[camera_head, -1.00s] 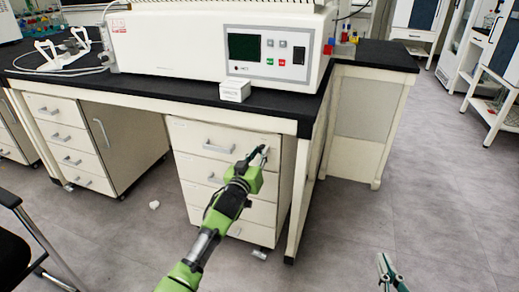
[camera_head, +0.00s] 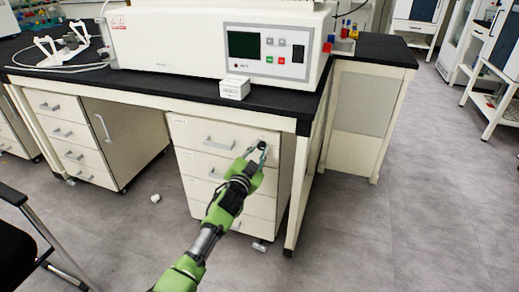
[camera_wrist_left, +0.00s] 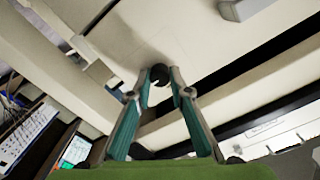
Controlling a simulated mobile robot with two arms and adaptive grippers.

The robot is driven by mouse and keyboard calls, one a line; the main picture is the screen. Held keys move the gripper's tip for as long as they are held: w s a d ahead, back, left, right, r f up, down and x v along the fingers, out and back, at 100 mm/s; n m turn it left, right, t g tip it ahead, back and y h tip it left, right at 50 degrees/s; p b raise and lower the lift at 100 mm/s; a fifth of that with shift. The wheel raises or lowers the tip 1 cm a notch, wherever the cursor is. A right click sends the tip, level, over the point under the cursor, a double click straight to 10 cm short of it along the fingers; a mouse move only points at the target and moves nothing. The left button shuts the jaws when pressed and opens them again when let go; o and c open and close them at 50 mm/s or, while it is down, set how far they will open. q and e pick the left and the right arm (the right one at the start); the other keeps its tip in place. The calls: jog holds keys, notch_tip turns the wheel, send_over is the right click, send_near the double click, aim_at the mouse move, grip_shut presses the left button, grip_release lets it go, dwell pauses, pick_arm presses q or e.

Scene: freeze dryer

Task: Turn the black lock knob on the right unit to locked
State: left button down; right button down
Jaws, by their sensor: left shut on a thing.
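The right unit (camera_head: 207,166) is a white drawer cabinet under the bench, with grey handles on its drawers. My left gripper (camera_head: 257,153) is at the upper right of its front, by the top drawer. In the left wrist view the black lock knob (camera_wrist_left: 158,72) is a small dark round piece on the pale front. The left fingertips (camera_wrist_left: 159,80) stand one on each side of it and are shut on it. The fingers partly cover the knob, and I cannot read its turn angle. My right gripper is not in view.
A black bench top (camera_head: 190,88) runs above the unit, with a white instrument (camera_head: 215,45) and a small white box (camera_head: 234,88) on it. The bench leg (camera_head: 298,190) stands close right of the unit. A chair (camera_head: 20,240) is at the lower left.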

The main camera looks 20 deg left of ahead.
pick_arm(q)
jog(key=shift+m, duration=0.3)
jog(key=c, duration=1.8)
grip_release()
jog(key=shift+c, duration=0.2)
jog(key=s, duration=1.2)
jog(key=shift+a, duration=0.2)
